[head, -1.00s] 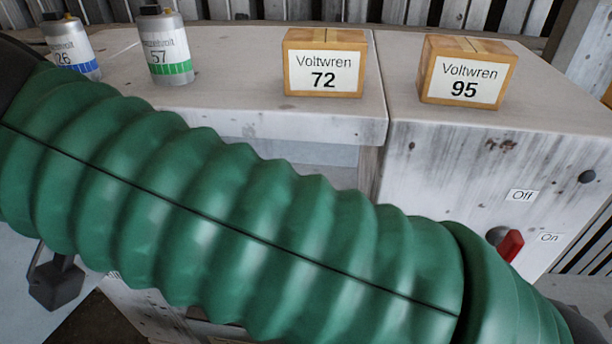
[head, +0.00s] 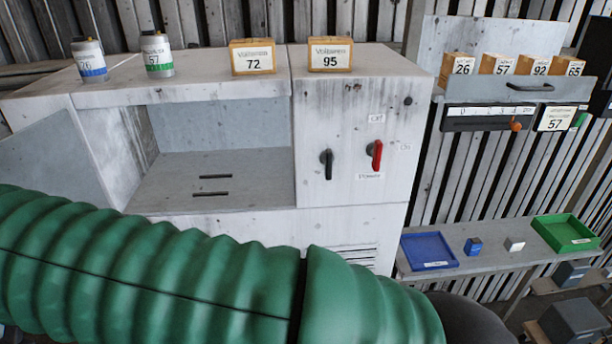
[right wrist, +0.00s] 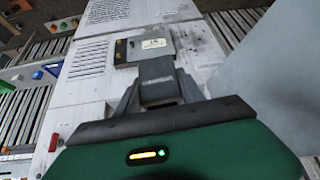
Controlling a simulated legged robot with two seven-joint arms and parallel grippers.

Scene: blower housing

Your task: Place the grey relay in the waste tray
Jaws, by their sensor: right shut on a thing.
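A small light grey block (head: 514,244), which looks like the grey relay, sits on the shelf at the right of the head view. A blue block (head: 473,246) stands to its left. A blue tray (head: 428,250) and a green tray (head: 565,233) lie at either side of the pair. Their labels are too small to read, so I cannot tell which is the waste tray. My right gripper (right wrist: 160,82) shows in the right wrist view, shut on a dark grey part I cannot identify. My left gripper is not in view.
The white housing (head: 350,140) has an open bay, a black knob (head: 326,163) and a red knob (head: 375,154). Cartons and canisters stand on top. A rack of numbered cartons (head: 520,90) hangs above the shelf (head: 490,262). A green arm sleeve (head: 150,265) crosses the foreground.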

